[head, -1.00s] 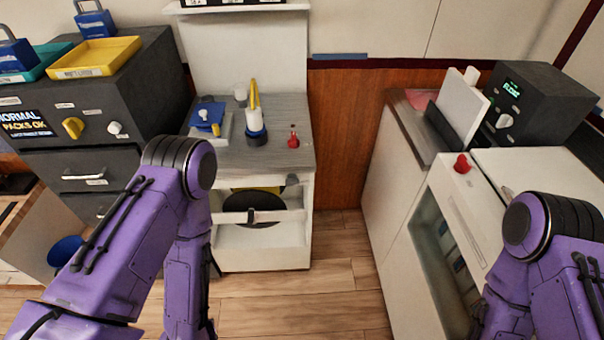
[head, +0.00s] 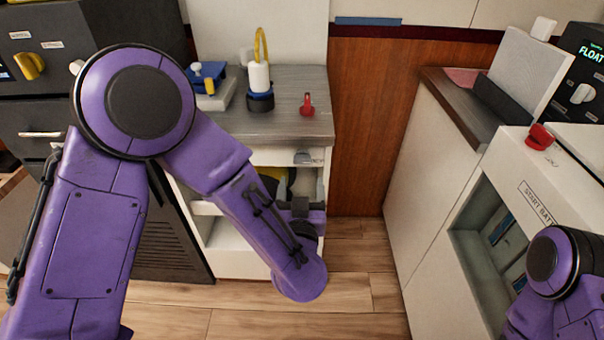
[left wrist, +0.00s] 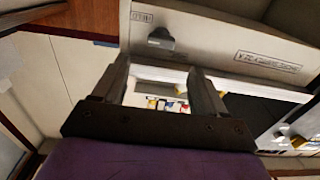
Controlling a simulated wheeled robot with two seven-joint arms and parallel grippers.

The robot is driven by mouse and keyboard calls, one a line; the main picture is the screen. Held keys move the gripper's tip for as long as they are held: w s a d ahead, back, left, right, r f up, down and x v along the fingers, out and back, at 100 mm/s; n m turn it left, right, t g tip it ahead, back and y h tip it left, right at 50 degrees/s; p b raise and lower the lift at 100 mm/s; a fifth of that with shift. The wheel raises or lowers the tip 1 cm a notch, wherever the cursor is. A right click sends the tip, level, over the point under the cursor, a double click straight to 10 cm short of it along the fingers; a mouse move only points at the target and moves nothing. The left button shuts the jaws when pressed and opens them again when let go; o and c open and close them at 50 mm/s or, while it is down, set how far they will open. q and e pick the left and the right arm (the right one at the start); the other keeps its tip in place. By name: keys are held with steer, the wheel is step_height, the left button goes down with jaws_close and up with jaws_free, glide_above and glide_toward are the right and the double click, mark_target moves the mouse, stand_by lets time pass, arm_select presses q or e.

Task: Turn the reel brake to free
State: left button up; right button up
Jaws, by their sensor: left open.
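A small grey knob (head: 302,157) sits at the upper right of the front of the white cabinet (head: 245,238), beside a small label; it looks like the reel brake, though I cannot read that name. In the left wrist view the grey knob (left wrist: 160,38) shows beyond my fingertips, with an upside-down label beside it. My left gripper (left wrist: 158,72) is open and empty, its two fingers apart, with the knob clear of them. In the head view the left gripper (head: 300,207) is in front of the cabinet, below the knob, partly hidden by my forearm. My right gripper is out of frame.
A red lever (head: 307,105), a white-and-blue bottle (head: 259,82) and a blue item (head: 208,73) stand on the grey countertop (head: 290,84). A dark drawer unit (head: 35,100) is at left. A white machine with a red knob (head: 540,136) is at right. The floor between is clear.

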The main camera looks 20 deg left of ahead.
mark_target(302, 161)
arm_select(q)
steer(key=x, duration=0.8)
steer(key=shift+f, duration=0.15)
steer(key=c, duration=1.1)
